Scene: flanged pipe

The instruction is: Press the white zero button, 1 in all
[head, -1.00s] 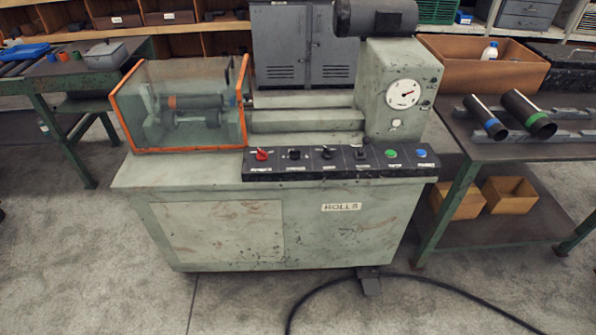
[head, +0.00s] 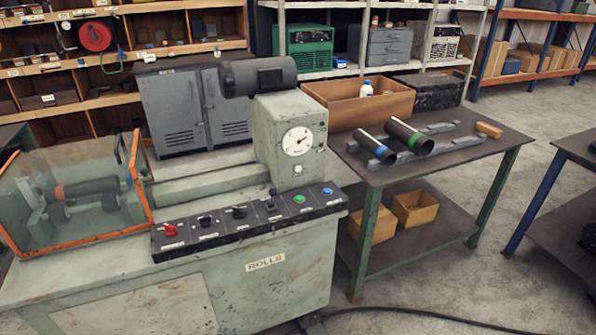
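A small white round button (head: 298,169) sits on the front of the machine's grey-green headstock (head: 265,140), just below the white dial (head: 297,141) with its needle. I take this to be the white zero button; its label is too small to read. The black control panel (head: 250,222) in front carries a red knob (head: 170,230), dark switches, a green button (head: 299,199) and a blue button (head: 328,191). Neither of my grippers is in view.
An orange-framed clear guard (head: 75,195) covers the machine's left end. To the right, a work table (head: 450,150) holds two dark pipes (head: 408,136) and a wooden box (head: 358,104). Clear floor lies between this table and another at the far right (head: 570,190).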

